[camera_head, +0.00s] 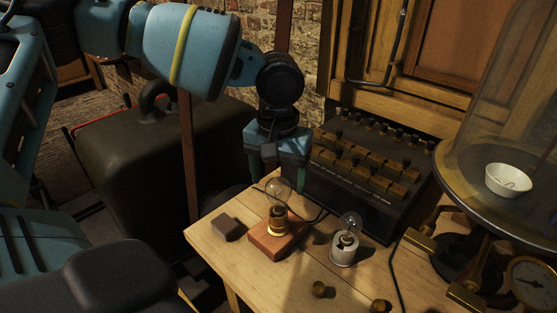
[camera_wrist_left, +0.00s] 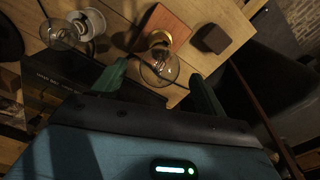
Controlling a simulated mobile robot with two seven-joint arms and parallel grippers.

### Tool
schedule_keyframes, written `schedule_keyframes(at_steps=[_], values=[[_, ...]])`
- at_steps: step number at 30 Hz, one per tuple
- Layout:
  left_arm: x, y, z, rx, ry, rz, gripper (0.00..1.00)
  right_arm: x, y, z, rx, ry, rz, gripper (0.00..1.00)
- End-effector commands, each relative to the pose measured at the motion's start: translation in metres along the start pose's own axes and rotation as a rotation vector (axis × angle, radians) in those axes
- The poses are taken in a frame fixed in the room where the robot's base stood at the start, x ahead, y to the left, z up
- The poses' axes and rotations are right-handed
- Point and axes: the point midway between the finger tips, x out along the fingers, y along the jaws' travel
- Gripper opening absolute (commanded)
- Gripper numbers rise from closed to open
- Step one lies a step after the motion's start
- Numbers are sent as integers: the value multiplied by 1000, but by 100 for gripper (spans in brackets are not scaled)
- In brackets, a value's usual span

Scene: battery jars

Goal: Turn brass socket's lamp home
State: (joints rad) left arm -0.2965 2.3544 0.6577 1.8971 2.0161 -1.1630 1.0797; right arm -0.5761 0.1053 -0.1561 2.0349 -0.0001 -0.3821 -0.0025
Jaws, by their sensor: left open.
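The brass socket (camera_head: 278,226) stands on a reddish wooden block (camera_head: 268,243) near the table's left edge. Its clear glass lamp (camera_head: 278,190) sits upright in the socket; how deep it is seated I cannot tell. My left gripper (camera_head: 277,172) points down just above the lamp, open and empty. In the left wrist view the lamp (camera_wrist_left: 160,67) shows between the fingers of the left gripper (camera_wrist_left: 160,86), with no clear contact. A white socket (camera_head: 343,253) with another clear lamp (camera_head: 350,224) stands to the right. My right gripper is not in view.
A small dark block (camera_head: 225,228) lies left of the wooden base. A dark box with rows of brass pieces (camera_head: 365,175) stands close behind. Small brass knobs (camera_head: 319,289) lie in front. A glass jar (camera_head: 510,95) and a gauge (camera_head: 532,280) are at right.

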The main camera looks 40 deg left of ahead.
Motion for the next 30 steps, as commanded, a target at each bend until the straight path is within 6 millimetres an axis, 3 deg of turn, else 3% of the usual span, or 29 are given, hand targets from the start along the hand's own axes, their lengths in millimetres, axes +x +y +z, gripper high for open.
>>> schedule_keyframes(at_steps=[6, 17, 27, 30], values=[[21, 0, 0, 1, -1, -1, 73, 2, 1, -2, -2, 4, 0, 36], [24, 0, 0, 0, 1, 0, 73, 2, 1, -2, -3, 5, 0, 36], [24, 0, 0, 1, 1, 0, 29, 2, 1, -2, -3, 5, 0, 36], [24, 0, 0, 1, 1, 0, 20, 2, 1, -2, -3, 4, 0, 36]])
